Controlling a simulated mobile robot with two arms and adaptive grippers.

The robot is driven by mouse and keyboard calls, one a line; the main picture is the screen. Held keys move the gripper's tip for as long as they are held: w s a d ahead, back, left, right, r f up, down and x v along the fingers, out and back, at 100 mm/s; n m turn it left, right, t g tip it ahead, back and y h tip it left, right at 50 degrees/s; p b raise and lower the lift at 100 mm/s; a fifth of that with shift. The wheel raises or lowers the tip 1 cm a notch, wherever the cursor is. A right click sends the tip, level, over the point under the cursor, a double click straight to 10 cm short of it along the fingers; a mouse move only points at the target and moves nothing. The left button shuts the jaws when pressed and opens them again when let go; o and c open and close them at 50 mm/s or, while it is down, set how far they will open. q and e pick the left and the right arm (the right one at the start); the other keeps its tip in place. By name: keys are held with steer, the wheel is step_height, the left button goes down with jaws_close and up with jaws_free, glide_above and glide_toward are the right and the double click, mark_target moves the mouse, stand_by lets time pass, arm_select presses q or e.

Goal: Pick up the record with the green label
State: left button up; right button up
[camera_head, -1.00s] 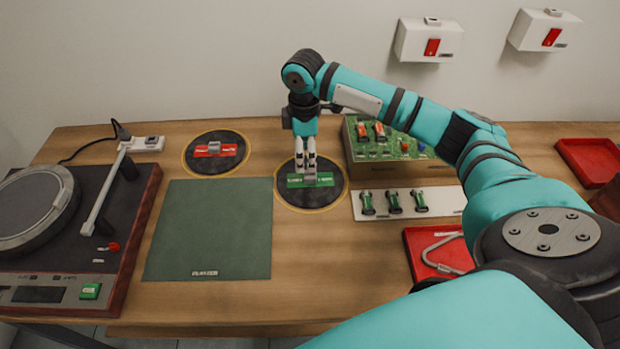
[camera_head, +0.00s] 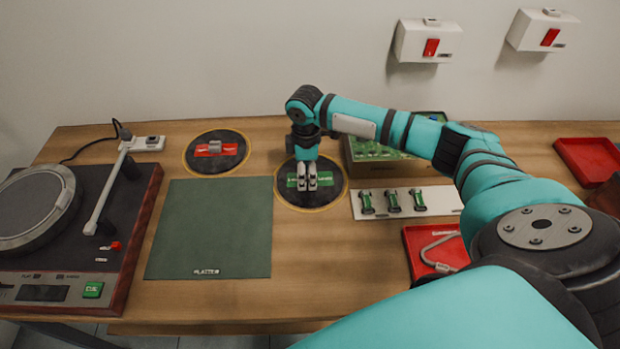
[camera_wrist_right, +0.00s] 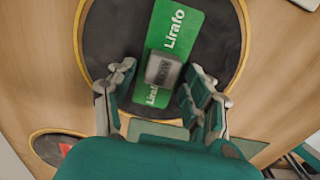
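The record with the green label (camera_head: 320,197) is a black disc with a yellowish rim, lying flat on the table. In the right wrist view its green label (camera_wrist_right: 183,32) reads "Lirafo", and a small grey block (camera_wrist_right: 163,69) stands at its middle. My right gripper (camera_head: 307,187) is low over this label and hides part of it in the head view. In the wrist view the right gripper (camera_wrist_right: 163,82) is open, with one finger on each side of the grey block and small gaps showing. My left gripper is not in view.
A record with a red label (camera_head: 202,165) lies to the left. A green mat (camera_head: 210,235) and a turntable (camera_head: 60,285) are nearer and further left. A white strip with green-ended parts (camera_head: 440,197), a green-topped box (camera_head: 365,155) and a red tray (camera_head: 411,252) are on the right.

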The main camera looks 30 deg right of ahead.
jaws_close()
steer(key=shift+r, duration=0.1)
